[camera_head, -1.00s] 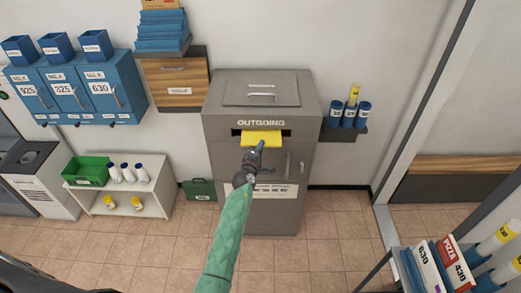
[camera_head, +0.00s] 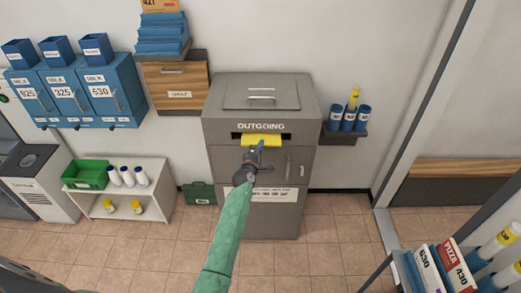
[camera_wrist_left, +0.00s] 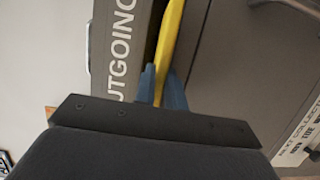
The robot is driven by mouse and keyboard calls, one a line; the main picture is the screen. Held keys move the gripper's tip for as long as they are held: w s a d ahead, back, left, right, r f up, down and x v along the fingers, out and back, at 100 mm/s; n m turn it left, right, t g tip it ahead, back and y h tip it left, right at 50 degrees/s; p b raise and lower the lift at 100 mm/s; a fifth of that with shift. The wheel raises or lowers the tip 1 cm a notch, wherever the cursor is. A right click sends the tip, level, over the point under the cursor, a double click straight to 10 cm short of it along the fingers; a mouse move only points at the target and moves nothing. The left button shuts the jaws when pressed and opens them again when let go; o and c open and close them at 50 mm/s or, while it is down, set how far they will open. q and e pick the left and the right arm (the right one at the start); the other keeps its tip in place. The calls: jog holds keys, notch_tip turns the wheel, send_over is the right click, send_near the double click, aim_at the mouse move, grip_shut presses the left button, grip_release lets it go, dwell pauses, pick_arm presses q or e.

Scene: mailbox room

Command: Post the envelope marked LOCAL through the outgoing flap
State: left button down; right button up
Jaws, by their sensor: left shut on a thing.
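The grey OUTGOING box (camera_head: 222,110) stands against the wall in the middle of the head view. Its dark slot (camera_head: 283,135) lies just under the OUTGOING lettering. A yellow envelope (camera_head: 262,141) sits at the slot, its far edge inside the opening. Its marking cannot be read. My left gripper (camera_head: 259,149) is shut on the envelope's near edge, in front of the slot. In the left wrist view the blue fingertips (camera_wrist_left: 162,88) pinch the yellow envelope (camera_wrist_left: 170,40), which runs into the dark opening. My right gripper is not in view.
Blue mailboxes (camera_head: 75,95) and a drawer unit (camera_head: 178,85) hang left of the box. A white shelf (camera_head: 125,202) with a green tray (camera_head: 85,175) stands lower left. A small shelf with blue tubes (camera_head: 348,120) is at right. A rack of parcels (camera_head: 440,268) stands at front right.

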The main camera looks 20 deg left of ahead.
aim_at(261, 137)
pick_arm(q)
jog(key=shift+w+a, duration=0.15)
jog(key=shift+w, duration=0.35)
jog(key=shift+w+a, duration=0.15)
jog(key=shift+w, duration=0.35)
jog(key=shift+w+a+b, duration=0.25)
jog(key=shift+w+b, duration=0.05)
jog(key=shift+w, duration=0.6)
jog(key=shift+w+a+b, duration=0.25)
jog(key=shift+w+b, duration=0.05)
jog(key=shift+w, duration=0.6)
jog(key=c, duration=1.4)
grip_release()
jog(key=shift+s, duration=0.1)
